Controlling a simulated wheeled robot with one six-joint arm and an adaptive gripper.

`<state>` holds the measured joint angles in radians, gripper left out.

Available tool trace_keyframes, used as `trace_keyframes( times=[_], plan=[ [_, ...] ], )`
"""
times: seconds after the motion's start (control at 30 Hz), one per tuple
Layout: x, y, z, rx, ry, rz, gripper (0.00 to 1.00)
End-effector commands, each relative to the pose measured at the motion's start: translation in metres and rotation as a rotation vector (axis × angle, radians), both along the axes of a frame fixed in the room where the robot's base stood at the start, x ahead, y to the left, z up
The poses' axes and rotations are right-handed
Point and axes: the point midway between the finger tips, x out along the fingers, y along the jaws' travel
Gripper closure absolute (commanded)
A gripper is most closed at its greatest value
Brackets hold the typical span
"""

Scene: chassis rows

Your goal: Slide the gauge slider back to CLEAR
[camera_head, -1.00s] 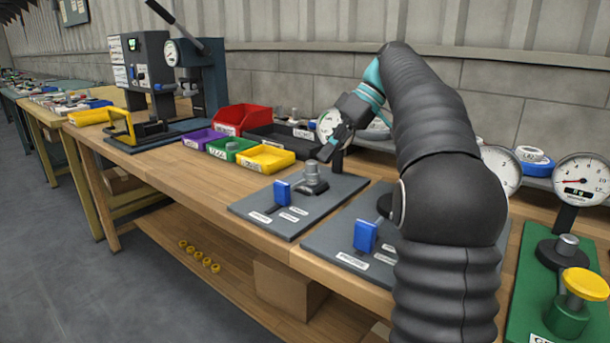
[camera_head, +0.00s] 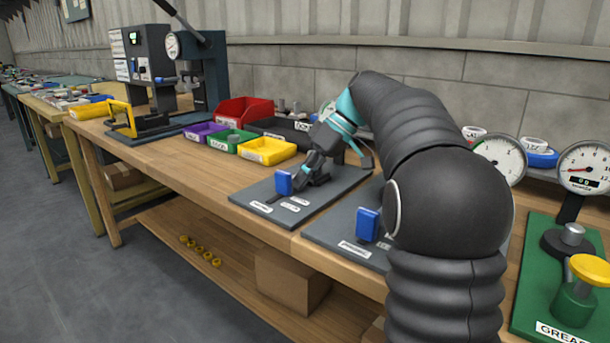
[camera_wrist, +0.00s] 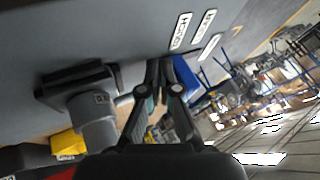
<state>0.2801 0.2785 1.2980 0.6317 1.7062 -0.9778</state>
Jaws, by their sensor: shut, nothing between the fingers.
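A blue slider block (camera_head: 284,183) stands upright on a grey plate (camera_head: 256,190) with several white labels, too small to read surely. My gripper (camera_head: 301,183) is low over this plate, just right of the blue block, its fingers pointing down toward it. In the wrist view the closed fingertips (camera_wrist: 165,64) are close beside the blue block (camera_wrist: 188,80), which is partly hidden behind a finger. I cannot tell whether they touch. Nothing shows between the fingers. White labels (camera_wrist: 182,31) lie on the plate beyond the tips.
A grey block with a cylinder (camera_wrist: 98,112) stands on the plate beside my gripper. A second plate with a blue block (camera_head: 368,224) is nearer, partly behind my arm. Yellow (camera_head: 267,150) and green bins stand behind left. A green fixture (camera_head: 572,300) is at right.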

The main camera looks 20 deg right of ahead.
Motion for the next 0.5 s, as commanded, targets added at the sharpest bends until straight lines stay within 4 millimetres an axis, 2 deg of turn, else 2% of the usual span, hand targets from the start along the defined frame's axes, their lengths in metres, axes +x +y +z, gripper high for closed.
trace_keyframes(
  times=[0.23, 0.5],
  plan=[
    [-0.002, 0.004, 0.0, 0.0, -0.001, 0.001, 1.0],
    [-0.021, 0.03, -0.001, 0.0, -0.001, 0.002, 1.0]
  ],
)
